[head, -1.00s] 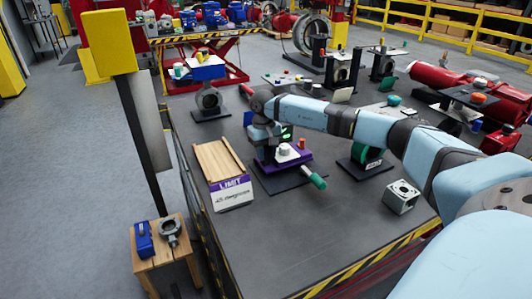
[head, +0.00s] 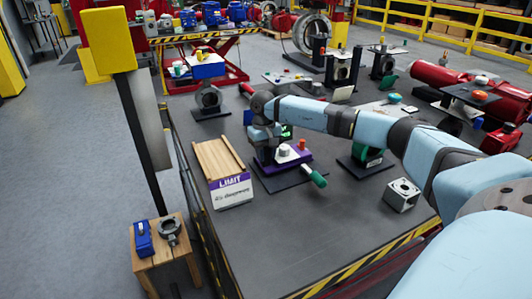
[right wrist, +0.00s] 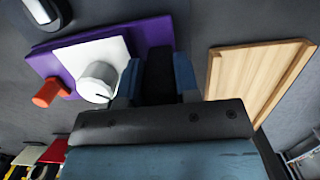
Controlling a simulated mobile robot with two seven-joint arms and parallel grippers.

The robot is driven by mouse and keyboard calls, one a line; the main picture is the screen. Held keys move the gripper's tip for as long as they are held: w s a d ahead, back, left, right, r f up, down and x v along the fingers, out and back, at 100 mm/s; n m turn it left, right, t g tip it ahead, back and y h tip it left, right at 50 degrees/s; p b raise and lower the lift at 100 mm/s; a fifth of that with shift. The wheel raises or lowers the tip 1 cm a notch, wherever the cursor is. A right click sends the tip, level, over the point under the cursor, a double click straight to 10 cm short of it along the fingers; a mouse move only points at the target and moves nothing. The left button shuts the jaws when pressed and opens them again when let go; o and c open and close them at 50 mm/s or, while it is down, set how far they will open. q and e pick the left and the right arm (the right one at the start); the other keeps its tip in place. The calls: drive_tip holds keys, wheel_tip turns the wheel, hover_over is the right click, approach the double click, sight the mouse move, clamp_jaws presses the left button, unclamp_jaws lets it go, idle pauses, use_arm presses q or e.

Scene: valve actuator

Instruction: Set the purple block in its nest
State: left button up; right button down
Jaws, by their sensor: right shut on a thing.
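The purple block (head: 297,162) is a flat purple piece with a white top pad, a pale round knob and an orange knob; it shows in the head view at a dark base plate on the table. My left gripper is out of view.
A green-handled lever (head: 315,177) sticks out in front of the block. A green-and-black stand (head: 366,157) and a grey metal cube (head: 402,194) stand to the right. The front table area is clear.

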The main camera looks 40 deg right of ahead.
drive_tip(key=shift+f+b, duration=0.3)
drive_tip(key=shift+f, duration=0.2)
drive_tip(key=c, duration=0.8)
unclamp_jaws()
drive_tip(key=r, duration=0.4)
drive_tip(key=w+r, duration=0.1)
drive_tip(key=r, duration=0.9)
drive_tip(key=shift+w+d, duration=0.25)
drive_tip(key=shift+w, duration=0.05)
drive_tip(key=shift+f, duration=0.1)
